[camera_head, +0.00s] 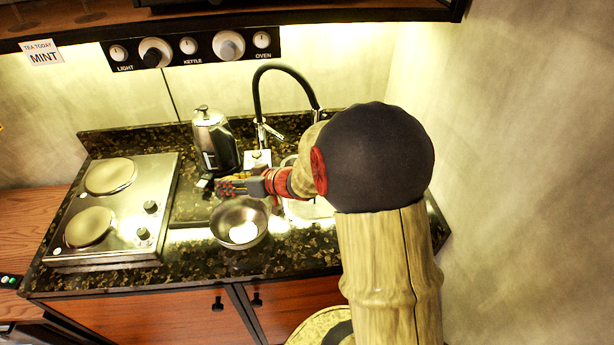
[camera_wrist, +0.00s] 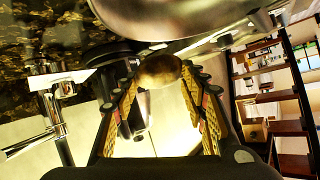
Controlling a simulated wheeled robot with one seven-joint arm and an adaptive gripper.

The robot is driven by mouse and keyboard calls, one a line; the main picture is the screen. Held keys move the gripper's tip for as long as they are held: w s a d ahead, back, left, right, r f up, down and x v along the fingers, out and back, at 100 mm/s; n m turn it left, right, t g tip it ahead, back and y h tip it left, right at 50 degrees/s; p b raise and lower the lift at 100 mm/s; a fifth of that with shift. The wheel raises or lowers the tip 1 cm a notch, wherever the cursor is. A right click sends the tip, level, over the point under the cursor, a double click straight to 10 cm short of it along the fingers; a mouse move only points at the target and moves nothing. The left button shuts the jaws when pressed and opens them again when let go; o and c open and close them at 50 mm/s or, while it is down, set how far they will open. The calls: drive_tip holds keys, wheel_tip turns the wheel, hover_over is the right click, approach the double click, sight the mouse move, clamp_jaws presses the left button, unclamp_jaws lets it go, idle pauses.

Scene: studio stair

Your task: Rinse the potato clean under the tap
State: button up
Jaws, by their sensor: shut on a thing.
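My gripper (camera_head: 240,186) is over the counter, just above and behind the metal bowl (camera_head: 228,232) in the head view. In the wrist view, the brown potato (camera_wrist: 158,71) sits between the fingertips of my gripper (camera_wrist: 160,78), which is shut on it. The potato cannot be made out in the head view. The black-hosed tap (camera_head: 284,68) stands at the back, right of the gripper. Chrome tap parts also show at left in the wrist view (camera_wrist: 56,80). No running water can be made out. My arm hides most of the sink (camera_head: 302,210).
A kettle (camera_head: 213,140) stands close behind my gripper. The two-plate hob (camera_head: 118,205) is on the left. A pale wall (camera_head: 520,180) bounds the right side. A control panel (camera_head: 190,48) hangs above. A large curved metal surface (camera_wrist: 175,18) fills the top of the wrist view.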

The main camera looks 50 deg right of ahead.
drive_tip(key=s+d+r+p, duration=0.1)
drive_tip(key=s+d+p, duration=0.1)
drive_tip(key=s+d, duration=0.4)
drive_tip(key=s+d+r+h+p, duration=0.1)
drive_tip(key=s+d+p, duration=0.1)
drive_tip(key=s+d, duration=0.5)
drive_tip(key=s, duration=0.4)
drive_tip(key=shift+s+d+r+m, duration=0.3)
drive_tip(key=shift+s+r+m, duration=0.05)
drive_tip(key=shift+m, duration=0.05)
drive_tip(key=shift+w+d+f+p, duration=0.3)
drive_tip(key=shift+w+d+p, duration=0.4)
drive_tip(key=shift+w+d, duration=0.45)
drive_tip(key=shift+w+d+f+p, duration=0.35)
drive_tip(key=shift+w+d+p, duration=0.4)
drive_tip(key=shift+d, duration=0.65)
drive_tip(key=shift+w+d+f+p, duration=0.3)
drive_tip(key=shift+w+d+p, duration=0.3)
drive_tip(key=shift+w+d, duration=0.6)
drive_tip(key=shift+w+d+f+b, duration=0.25)
drive_tip(key=shift+w+d+b, duration=0.35)
drive_tip(key=shift+d+b, duration=0.4)
drive_tip(key=shift+w+d+f+b, duration=0.25)
drive_tip(key=shift+w+d+b, duration=0.4)
drive_tip(key=shift+b, duration=0.5)
drive_tip(key=shift+s+d, duration=0.1)
drive_tip(key=shift+s, duration=0.05)
drive_tip(key=shift+s+d+b, duration=0.1)
drive_tip(key=shift+d+b, duration=0.05)
drive_tip(key=shift+b, duration=0.15)
